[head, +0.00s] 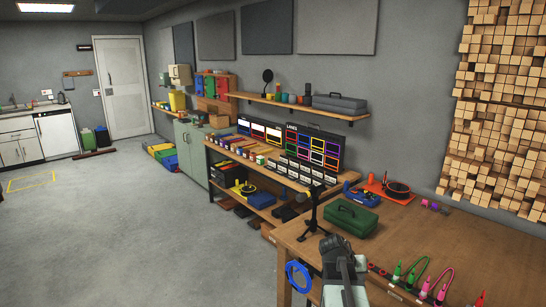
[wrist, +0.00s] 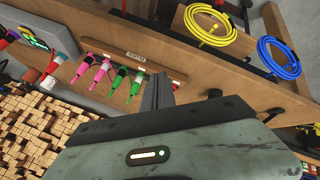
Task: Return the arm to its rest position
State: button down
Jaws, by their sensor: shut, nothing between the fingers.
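My gripper (head: 328,241) shows at the bottom of the head view, at the end of my grey-green arm (head: 346,287). It is held up in front of the wooden workbench's near left corner. In the wrist view my gripper (wrist: 158,90) points toward the bench, its dark fingers together with nothing between them. The fingertips appear close to the pink and green plugs and the labelled wooden strip, but I cannot tell the exact distance. The lower part of my arm is outside the head view.
The workbench (head: 450,240) holds a green toolbox (head: 352,217), a microphone stand (head: 313,212) and several coloured cables. A blue coil (head: 298,277) hangs at its left side; a yellow coil (wrist: 208,25) shows in the wrist view. Open grey floor (head: 130,235) lies to the left.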

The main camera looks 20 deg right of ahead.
jog(key=w+a+f+n+t+y, duration=0.1)
jog(key=w+a+n+y, duration=0.2)
jog(key=a, duration=1.3)
jog(key=s+a+f+n+g+y, duration=0.1)
jog(key=s+a+n+y, duration=0.1)
jog(key=a, duration=0.9)
jog(key=s+a+f+n+g+y, duration=0.1)
jog(key=s+a+n+y, duration=0.1)
jog(key=a, duration=0.9)
jog(key=shift+s+f+n+p, duration=0.3)
jog(key=shift+s+f+p, duration=0.1)
jog(key=shift+s+p, duration=0.05)
